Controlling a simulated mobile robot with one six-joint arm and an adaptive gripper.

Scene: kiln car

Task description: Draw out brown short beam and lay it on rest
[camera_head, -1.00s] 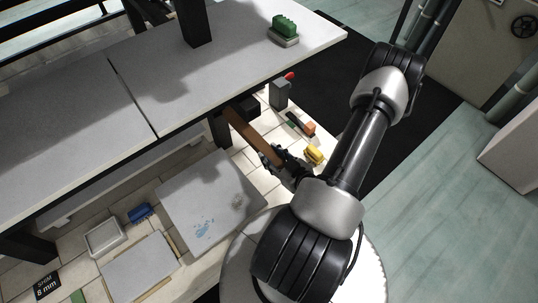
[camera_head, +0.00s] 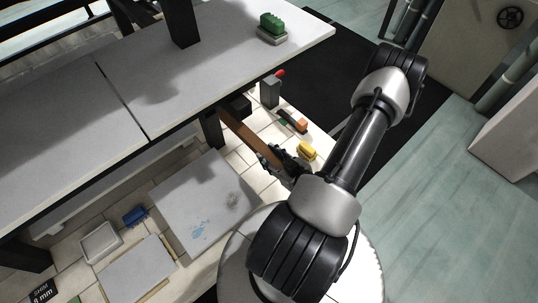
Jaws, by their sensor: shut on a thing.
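The brown short beam (camera_head: 247,136) slants from under the upper shelf, beside a dark post, down to my gripper (camera_head: 277,163). My gripper is shut on the near end of the beam. The beam's far end is hidden by the shelf edge. My forearm and wrist cover part of the gripper. I cannot tell which thing is the rest.
A grey slab (camera_head: 207,201) lies on the tiled deck, left of my gripper. A white tray (camera_head: 100,242), a blue brush (camera_head: 135,215) and a yellow object (camera_head: 307,151) lie nearby. The upper shelf (camera_head: 190,90) overhangs the deck. A green block (camera_head: 271,25) sits on it.

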